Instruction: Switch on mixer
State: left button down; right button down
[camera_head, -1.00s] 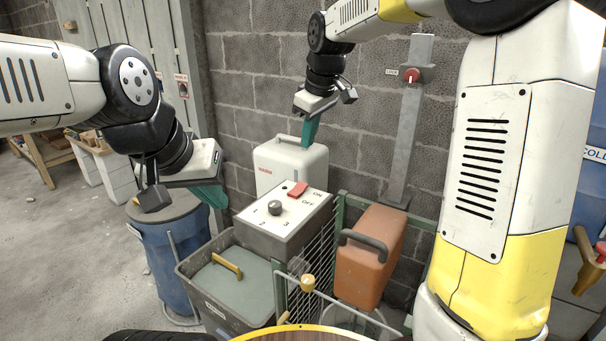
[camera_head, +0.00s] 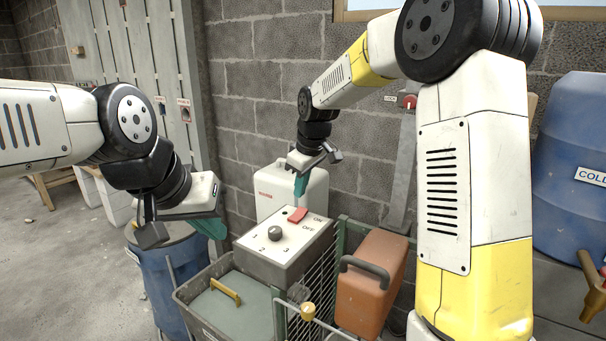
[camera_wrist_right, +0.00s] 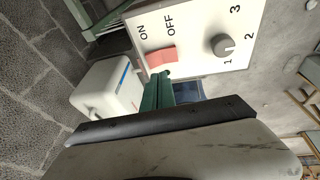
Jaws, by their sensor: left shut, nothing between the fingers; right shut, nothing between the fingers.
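The control box (camera_head: 262,262) has a white sloped top panel with a red rocker switch (camera_head: 297,215), ON and OFF labels, and a grey knob (camera_head: 275,233) marked 1, 2, 3. My right gripper (camera_head: 300,187) is shut and empty, its teal fingertips just above and behind the red switch. Which way the rocker is tilted is unclear. My left gripper (camera_head: 210,226) is shut and empty, left of the box over a blue barrel.
A white canister (camera_head: 270,185) stands behind the box against the block wall. An orange jerrycan (camera_head: 368,280) is to its right, beyond a wire guard. A grey bin (camera_head: 215,300) with a yellow-handled lid sits in front left. The blue barrel (camera_head: 175,275) is at left.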

aim_at(302, 210)
jog(key=f, duration=0.1)
jog(key=w+f, duration=0.1)
jog(key=f, duration=0.3)
jog(key=shift+w+d+f, duration=0.15)
jog(key=shift+w+d, duration=0.15)
jog(key=shift+w, duration=0.1)
jog(key=shift+w+d+f+g+y, duration=0.3)
jog(key=shift+w+f+g, duration=0.05)
jog(key=shift+f+g, duration=0.05)
jog(key=shift+s+a, duration=0.1)
jog(key=shift+a, duration=0.05)
jog(key=shift+s+a+r, duration=0.25)
jog(key=shift+s+a, duration=0.15)
jog(key=shift+s, duration=0.25)
